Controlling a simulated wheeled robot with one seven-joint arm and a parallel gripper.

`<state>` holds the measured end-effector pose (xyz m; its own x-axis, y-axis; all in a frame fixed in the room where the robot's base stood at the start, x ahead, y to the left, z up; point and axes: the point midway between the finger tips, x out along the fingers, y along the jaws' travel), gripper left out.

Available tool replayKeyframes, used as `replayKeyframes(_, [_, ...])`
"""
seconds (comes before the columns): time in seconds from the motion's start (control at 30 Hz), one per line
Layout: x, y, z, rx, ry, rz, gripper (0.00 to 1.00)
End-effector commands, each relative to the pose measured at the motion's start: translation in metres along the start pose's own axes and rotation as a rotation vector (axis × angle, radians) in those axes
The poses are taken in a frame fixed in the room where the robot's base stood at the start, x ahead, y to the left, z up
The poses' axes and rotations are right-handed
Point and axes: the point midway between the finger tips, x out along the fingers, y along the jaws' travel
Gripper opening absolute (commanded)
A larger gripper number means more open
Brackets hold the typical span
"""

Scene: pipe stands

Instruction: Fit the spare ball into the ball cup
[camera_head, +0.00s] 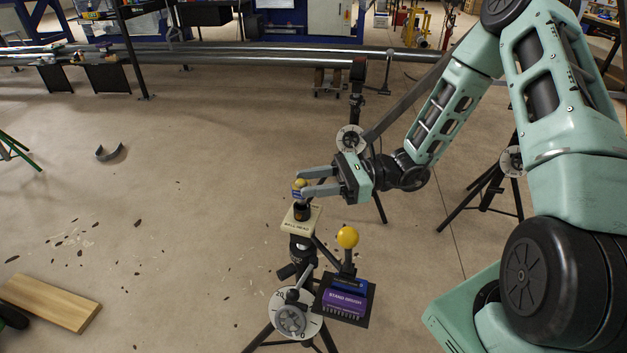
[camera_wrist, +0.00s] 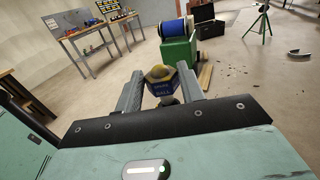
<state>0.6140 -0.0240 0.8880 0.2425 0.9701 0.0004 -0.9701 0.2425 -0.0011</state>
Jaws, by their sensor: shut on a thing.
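My gripper (camera_head: 302,187) is shut on a small piece with a yellow rounded top and a blue lettered collar, which I take for the spare ball (camera_head: 299,184). The held piece is right above or touching the cup; I cannot tell whether there is a gap.
A yellow ball (camera_head: 347,237) on a dark stem stands beside the stand, above a tray holding a purple box (camera_head: 345,302). A round dial (camera_head: 290,315) is low on the tripod. A wooden board (camera_head: 48,302) lies at left. Long pipes (camera_head: 180,57) run behind. Floor at left is mostly open.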

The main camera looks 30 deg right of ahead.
Motion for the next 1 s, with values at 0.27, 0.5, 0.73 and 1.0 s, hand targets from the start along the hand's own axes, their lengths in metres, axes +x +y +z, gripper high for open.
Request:
replayKeyframes(0.27, [0.0,0.0,-0.006,-0.001,0.0,0.0,0.11])
replayKeyframes(0.5, [0.0,0.0,-0.011,-0.001,0.0,0.0,0.11])
replayKeyframes(0.73, [0.0,0.0,-0.016,0.0,0.0,0.0,0.11])
replayKeyframes(1.0, [0.0,0.0,-0.022,0.0,-0.001,0.0,0.11])
